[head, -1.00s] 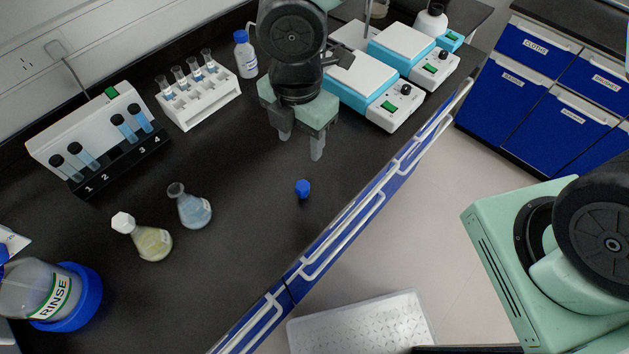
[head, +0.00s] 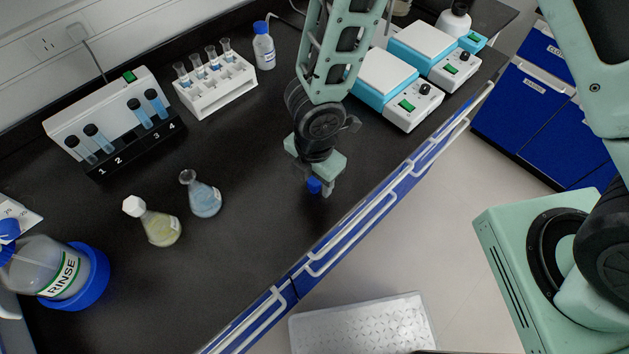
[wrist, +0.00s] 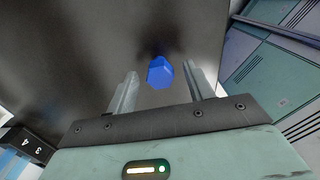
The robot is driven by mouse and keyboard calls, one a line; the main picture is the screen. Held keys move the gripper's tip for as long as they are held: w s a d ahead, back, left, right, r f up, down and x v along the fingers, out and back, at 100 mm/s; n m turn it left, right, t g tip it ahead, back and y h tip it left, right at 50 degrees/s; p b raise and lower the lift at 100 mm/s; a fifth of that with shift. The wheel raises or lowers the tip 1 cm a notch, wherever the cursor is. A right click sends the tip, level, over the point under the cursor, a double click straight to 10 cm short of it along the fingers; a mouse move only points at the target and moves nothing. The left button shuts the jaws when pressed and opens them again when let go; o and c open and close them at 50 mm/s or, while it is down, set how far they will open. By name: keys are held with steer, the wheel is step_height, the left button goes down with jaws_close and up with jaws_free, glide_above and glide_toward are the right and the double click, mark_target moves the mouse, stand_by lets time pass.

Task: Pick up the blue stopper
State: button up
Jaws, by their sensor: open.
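The blue stopper (head: 314,186) stands on the black bench top near its front edge, partly hidden by my gripper (head: 315,188) in the head view. In the wrist view the blue stopper (wrist: 160,72) lies between and slightly beyond the fingertips of my gripper (wrist: 162,82). The two fingers are apart, one on each side of it. I see a gap on both sides, and the gripper holds nothing.
Two flasks, one blue (head: 204,198) and one yellowish (head: 158,226), stand to the left. A white tube rack (head: 215,90) and a numbered tube holder (head: 120,140) are behind. Hotplates (head: 395,90) stand at the back right. The bench edge with rails is close on the right.

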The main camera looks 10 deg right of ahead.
steer(key=shift+f, duration=0.7)
steer(key=c, duration=1)
